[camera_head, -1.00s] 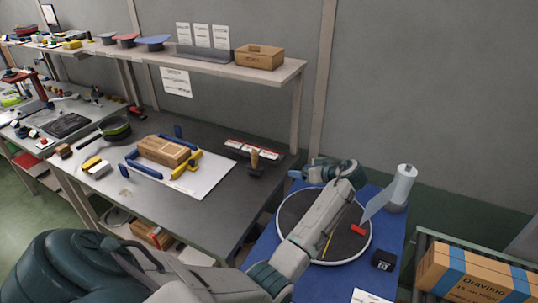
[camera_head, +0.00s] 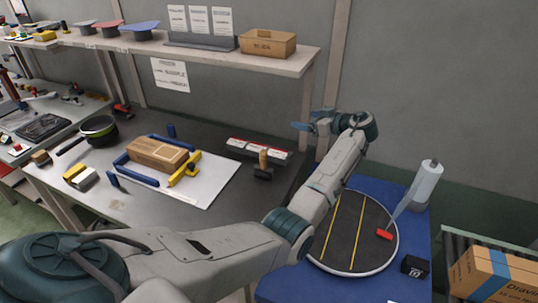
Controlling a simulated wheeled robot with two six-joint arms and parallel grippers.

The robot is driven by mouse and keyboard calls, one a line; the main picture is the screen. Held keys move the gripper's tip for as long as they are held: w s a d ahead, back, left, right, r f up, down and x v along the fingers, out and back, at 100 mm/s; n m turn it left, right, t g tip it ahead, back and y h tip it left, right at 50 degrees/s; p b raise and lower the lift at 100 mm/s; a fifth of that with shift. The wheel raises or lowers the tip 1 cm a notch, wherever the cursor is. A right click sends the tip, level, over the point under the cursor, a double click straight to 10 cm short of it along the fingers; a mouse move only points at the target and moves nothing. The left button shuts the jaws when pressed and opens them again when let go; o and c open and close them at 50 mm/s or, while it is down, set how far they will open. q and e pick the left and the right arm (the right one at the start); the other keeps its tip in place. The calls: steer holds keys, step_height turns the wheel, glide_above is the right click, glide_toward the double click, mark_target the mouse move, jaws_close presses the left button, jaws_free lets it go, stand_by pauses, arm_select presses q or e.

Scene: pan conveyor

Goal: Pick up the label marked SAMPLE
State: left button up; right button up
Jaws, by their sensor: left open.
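A row of red-and-white labels (camera_head: 258,148) lies toward the back right of the dark workbench. Their print is too small to read, so I cannot tell which one, if any, is marked SAMPLE. My left gripper (camera_head: 301,126) is open and appears empty. It is raised in front of the grey wall, to the right of the labels and apart from them in the picture. My right gripper is not in view.
A stamp with a wooden handle (camera_head: 263,165) stands just in front of the labels. A cardboard box (camera_head: 158,154) sits among blue and yellow clamps. A shelf (camera_head: 215,57) hangs over the bench. A round turntable (camera_head: 372,262) is on the blue table at right.

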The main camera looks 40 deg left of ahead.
arm_select(q)
step_height(320, 180, down, 11)
steer(key=b, duration=1.7)
glide_toward(279, 153)
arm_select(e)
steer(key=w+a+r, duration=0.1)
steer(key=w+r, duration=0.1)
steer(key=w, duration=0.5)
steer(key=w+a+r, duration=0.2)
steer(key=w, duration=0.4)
arm_select(q)
steer(key=p+x, duration=0.1)
steer(key=x, duration=0.2)
steer(key=shift+f+p, duration=0.1)
steer(key=shift+p, duration=0.2)
steer(key=x, duration=0.2)
steer(key=p+x, duration=0.1)
steer(key=x, duration=0.1)
steer(key=shift+s+a+r+p, duration=0.1)
steer(key=shift+r+p, duration=0.15)
steer(key=shift+p, duration=0.05)
steer(key=shift+a+f, duration=0.35)
steer(key=shift+a, duration=0.15)
steer(key=c, duration=1.2)
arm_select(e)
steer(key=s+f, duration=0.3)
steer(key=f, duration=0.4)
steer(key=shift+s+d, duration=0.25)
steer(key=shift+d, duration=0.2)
